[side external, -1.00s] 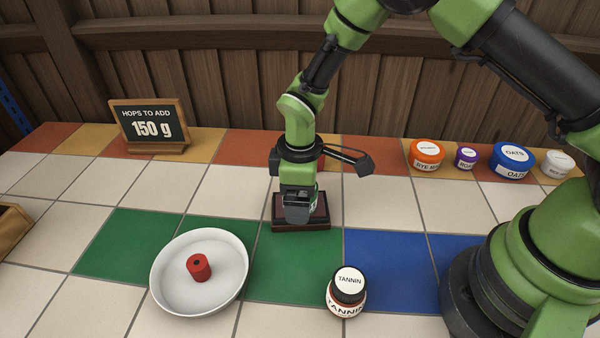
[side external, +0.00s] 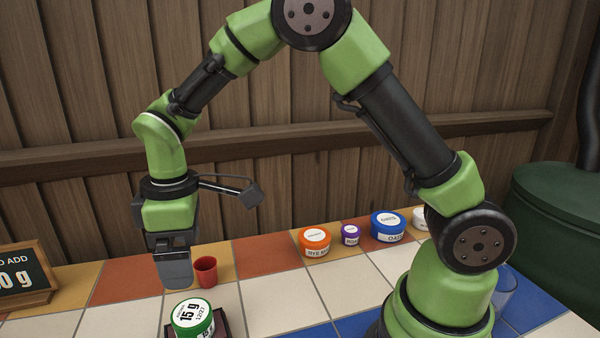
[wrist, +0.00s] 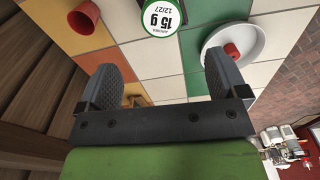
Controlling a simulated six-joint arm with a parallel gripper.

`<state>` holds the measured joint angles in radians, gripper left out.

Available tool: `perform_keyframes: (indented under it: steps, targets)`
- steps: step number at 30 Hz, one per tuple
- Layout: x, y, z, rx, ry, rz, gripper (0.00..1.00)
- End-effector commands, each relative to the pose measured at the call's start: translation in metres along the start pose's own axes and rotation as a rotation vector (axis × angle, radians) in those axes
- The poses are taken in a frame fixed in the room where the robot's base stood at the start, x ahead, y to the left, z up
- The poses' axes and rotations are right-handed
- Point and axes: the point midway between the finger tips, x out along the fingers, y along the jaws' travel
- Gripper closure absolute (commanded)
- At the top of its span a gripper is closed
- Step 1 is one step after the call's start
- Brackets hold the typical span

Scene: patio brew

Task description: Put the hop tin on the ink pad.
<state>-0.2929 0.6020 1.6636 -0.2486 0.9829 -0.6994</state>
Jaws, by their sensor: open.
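The hop tin (side external: 192,317) is a green tin with a white lid label reading "15 g" and "12/27". It stands upright at the bottom edge of the side view, on the dark ink pad (side external: 222,323). Only part of the pad shows beside the tin, and the picture edge cuts it off. My gripper (side external: 177,280) is open and empty above and behind the tin, clear of it. In the wrist view, the tin (wrist: 157,18) is at the top edge, beyond the two spread fingers (wrist: 163,64).
A red cup (side external: 205,271) stands behind the tin, near my gripper. Orange, purple and blue tubs (side external: 388,226) line the back right. The chalkboard (side external: 22,277) is at the left. A white dish (wrist: 250,47) holding a red piece (wrist: 232,50) shows in the wrist view.

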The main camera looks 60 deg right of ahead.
Motion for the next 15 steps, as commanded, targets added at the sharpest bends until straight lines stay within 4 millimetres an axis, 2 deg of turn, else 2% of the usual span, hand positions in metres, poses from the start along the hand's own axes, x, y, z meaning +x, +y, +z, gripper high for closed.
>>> perform_keyframes:
  steps: [1,6,9,12,15]
  targets:
    - [-0.018,0.002,0.007,0.052,0.035,0.008,0.09]
    - [-0.082,-0.002,0.046,0.307,0.18,0.022,0.09]
    - [-0.111,-0.01,0.076,0.468,0.273,0.021,0.09]
    - [-0.133,-0.022,0.106,0.624,0.37,0.014,0.09]
    - [-0.145,-0.036,0.135,0.769,0.463,0.0,0.09]
